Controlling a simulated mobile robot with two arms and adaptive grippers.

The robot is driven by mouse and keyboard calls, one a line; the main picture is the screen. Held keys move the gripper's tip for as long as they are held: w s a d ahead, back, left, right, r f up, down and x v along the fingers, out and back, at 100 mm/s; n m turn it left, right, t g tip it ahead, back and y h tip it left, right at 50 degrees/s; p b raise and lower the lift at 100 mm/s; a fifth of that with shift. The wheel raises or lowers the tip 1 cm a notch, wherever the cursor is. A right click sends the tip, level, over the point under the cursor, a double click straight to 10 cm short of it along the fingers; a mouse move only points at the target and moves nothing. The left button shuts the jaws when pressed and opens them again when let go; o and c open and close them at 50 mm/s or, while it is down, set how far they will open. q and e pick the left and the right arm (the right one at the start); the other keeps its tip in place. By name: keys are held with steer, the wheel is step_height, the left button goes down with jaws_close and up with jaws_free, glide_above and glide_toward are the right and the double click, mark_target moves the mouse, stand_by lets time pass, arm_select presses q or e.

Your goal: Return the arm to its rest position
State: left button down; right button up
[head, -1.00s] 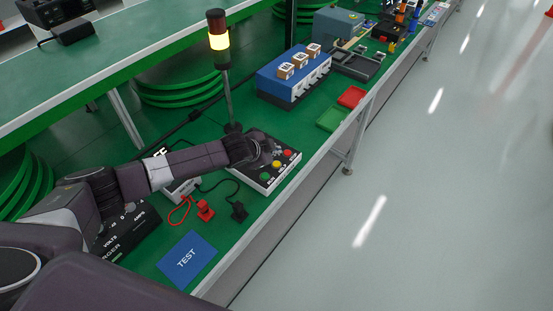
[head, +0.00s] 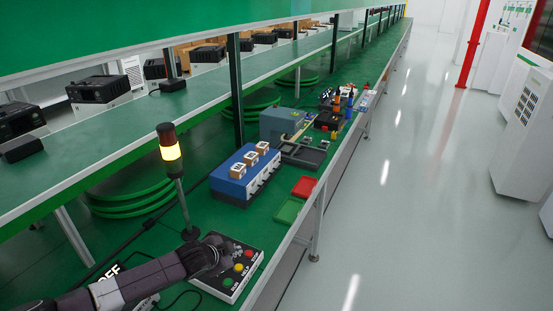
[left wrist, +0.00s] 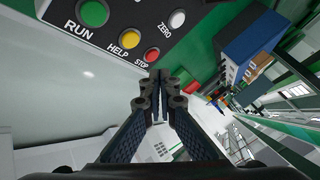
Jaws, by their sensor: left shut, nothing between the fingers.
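My left arm comes in from the lower left in the head view. My left gripper (head: 222,246) is over the back part of the control box (head: 226,292), which has green, yellow and red buttons. In the left wrist view my left gripper (left wrist: 160,75) is shut and empty. Its fingertips are close to the box's panel (left wrist: 110,42), beside the red STOP button (left wrist: 152,56). The yellow HELP button (left wrist: 125,39) and green RUN button (left wrist: 95,13) are to the left. Whether the fingertips touch the panel cannot be told. My right gripper is not in view.
A signal tower (head: 171,152) with a lit amber lamp stands behind the box. A blue block (head: 232,187) carrying small boxes, and green (head: 288,210) and red (head: 304,187) trays, lie further along the bench. The floor on the right (head: 430,210) is clear.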

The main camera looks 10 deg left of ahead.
arm_select(q)
steer(key=s+d+f+n+g+h, duration=0.2)
steer(key=s+d, duration=1.2)
steer(key=s, duration=0.3)
steer(key=s+a+r+n+g+y, duration=0.15)
steer(key=s+a+n, duration=0.25)
steer(key=s+a, duration=0.5)
steer(key=s+a+r+n+g+y, duration=0.15)
steer(key=s+a+n, duration=0.3)
steer(key=s, duration=0.95)
steer(key=s+a+f+g+y+b, duration=0.1)
steer(key=s+f+g+b, duration=0.2)
steer(key=f, duration=2.9)
steer(key=s+a+f+m+b, duration=0.1)
steer(key=s+a+f+b, duration=0.2)
steer(key=s+f, duration=1.3)
steer(key=shift+s+f+b, duration=0.15)
steer(key=shift+f+b, duration=0.25)
steer(key=shift+f, duration=0.4)
